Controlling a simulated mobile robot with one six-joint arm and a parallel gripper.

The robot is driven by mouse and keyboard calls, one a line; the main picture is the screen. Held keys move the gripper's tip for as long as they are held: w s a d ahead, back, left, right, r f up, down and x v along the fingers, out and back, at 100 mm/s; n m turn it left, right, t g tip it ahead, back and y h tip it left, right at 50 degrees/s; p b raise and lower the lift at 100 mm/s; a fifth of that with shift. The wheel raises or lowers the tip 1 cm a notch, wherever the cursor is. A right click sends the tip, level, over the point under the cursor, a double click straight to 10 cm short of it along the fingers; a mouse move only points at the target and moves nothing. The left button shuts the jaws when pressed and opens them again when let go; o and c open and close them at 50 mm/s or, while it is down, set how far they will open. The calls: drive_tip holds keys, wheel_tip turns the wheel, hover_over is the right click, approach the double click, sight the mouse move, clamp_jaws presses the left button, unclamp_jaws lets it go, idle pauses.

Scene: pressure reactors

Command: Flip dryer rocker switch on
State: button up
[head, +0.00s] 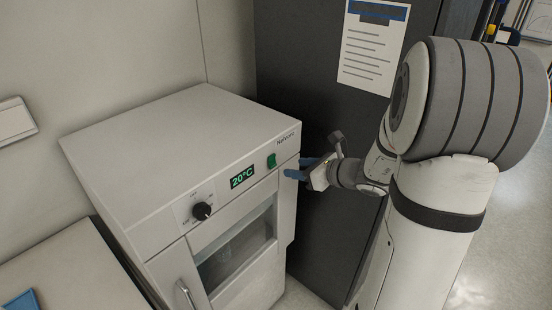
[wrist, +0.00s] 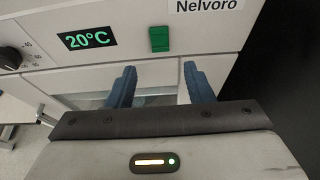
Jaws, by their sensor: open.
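The dryer (head: 150,135) is a white box-shaped unit. Its green rocker switch (head: 271,160) sits on the upper right of the front panel, right of the 20°C display (head: 242,176). The switch also shows in the wrist view (wrist: 159,39), above and between my blue fingertips. My gripper (head: 296,170) is at the dryer's right front, close to the panel. In the wrist view its two fingers (wrist: 160,80) are apart with nothing between them, a little below the switch. I cannot tell whether they touch the panel.
A black dial (head: 202,211) is on the panel's left, above a windowed door with a metal handle (head: 186,295). A dark cabinet (head: 300,85) with a paper notice (head: 372,42) stands behind and right. A bench (head: 75,270) is at lower left.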

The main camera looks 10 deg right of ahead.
sight(274, 165)
drive_tip(key=p+x, duration=0.1)
drive_tip(key=x, duration=0.6)
drive_tip(key=shift+w+a+f, duration=0.15)
drive_tip(key=shift+w, duration=0.05)
drive_tip(key=shift+c, duration=0.6)
